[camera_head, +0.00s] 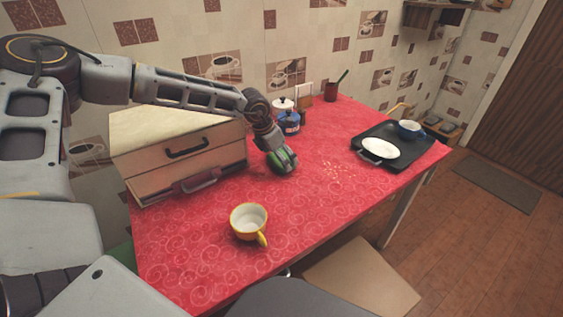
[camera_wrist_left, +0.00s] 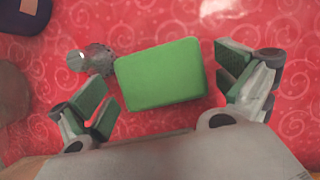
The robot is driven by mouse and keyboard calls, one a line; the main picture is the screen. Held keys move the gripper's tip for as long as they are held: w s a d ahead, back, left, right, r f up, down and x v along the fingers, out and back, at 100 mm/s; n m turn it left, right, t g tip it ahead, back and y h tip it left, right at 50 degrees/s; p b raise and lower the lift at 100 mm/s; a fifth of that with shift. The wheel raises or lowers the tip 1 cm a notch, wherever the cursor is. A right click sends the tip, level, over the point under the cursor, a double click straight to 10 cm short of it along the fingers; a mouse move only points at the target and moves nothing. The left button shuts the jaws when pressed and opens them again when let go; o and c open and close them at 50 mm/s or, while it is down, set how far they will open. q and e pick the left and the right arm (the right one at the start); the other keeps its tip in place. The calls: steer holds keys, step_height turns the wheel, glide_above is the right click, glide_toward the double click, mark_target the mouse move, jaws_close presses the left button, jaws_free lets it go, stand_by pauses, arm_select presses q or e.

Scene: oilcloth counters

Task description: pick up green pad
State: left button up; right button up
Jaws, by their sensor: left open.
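The green pad (camera_wrist_left: 162,75), a rounded rectangular block, lies on the red patterned tablecloth in the left wrist view. My left gripper (camera_wrist_left: 166,88) is open, with one green-lined finger left of the pad and the other right of it. Small gaps show between the fingers and the pad. In the head view my left gripper (camera_head: 282,160) is low over the table, in front of the wooden drawer box's right end. Green shows at its tip there, but I cannot tell pad from finger linings. My right gripper is not in view.
A small metallic object (camera_wrist_left: 92,59) lies close to the pad's upper left. The drawer box (camera_head: 185,160) stands left, a blue canister (camera_head: 289,124) behind. A yellow-rimmed cup (camera_head: 248,221) is in front. A black tray (camera_head: 401,146) with dishes sits right.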

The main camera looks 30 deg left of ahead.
arm_select(q)
steer(key=shift+c, duration=0.4)
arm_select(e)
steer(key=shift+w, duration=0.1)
arm_select(q)
steer(key=c, duration=0.5)
steer(key=shift+r, duration=0.75)
step_height(320, 180, up, 7)
steer(key=shift+r+p, duration=0.2)
steer(key=shift+p, duration=0.6)
steer(key=shift+r, duration=0.6)
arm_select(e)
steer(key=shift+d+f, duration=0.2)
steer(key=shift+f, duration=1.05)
